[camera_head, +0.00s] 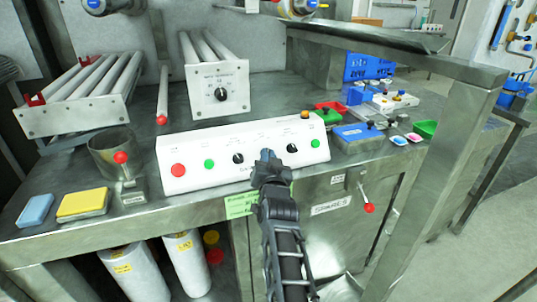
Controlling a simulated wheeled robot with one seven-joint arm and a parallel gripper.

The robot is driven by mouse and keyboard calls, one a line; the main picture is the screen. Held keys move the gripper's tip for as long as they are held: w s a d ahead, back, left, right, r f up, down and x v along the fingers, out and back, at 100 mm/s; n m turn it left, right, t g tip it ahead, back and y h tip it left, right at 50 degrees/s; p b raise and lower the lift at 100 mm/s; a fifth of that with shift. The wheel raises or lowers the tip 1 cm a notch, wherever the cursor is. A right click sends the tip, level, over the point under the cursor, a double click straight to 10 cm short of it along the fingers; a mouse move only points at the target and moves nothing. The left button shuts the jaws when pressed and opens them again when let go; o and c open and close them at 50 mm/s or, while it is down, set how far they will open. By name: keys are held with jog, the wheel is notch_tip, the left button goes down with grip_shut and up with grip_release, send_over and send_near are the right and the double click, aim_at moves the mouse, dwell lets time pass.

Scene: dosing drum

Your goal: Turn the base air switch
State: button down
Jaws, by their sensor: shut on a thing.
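A long white control panel (212,147) stands on the metal bench. On its front I see a red button (178,170), a green button (209,164), a black knob (238,159), another black knob (292,148) and a green button (315,143) at the right. An orange button sits on its top right. My gripper (267,156) reaches up from below to the panel's middle, between the two visible knobs. It is shut on a switch there, which its fingers hide. The panel's labels are too small to read, so I cannot tell which is the base air switch.
A white box with a black dial (221,94) stands behind the panel. A metal cup (112,152) and a yellow sponge (83,204) are at left. A red-tipped lever (368,207) juts out below. A metal post rises at right.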

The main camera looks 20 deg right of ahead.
jog(key=shift+a+m+g+h+p, duration=0.1)
jog(key=shift+m+g+h+p, duration=0.25)
jog(key=shift+m+h, duration=0.65)
jog(key=c, duration=1.2)
grip_release()
jog(key=shift+m+y, duration=0.3)
jog(key=shift+v, duration=3.9)
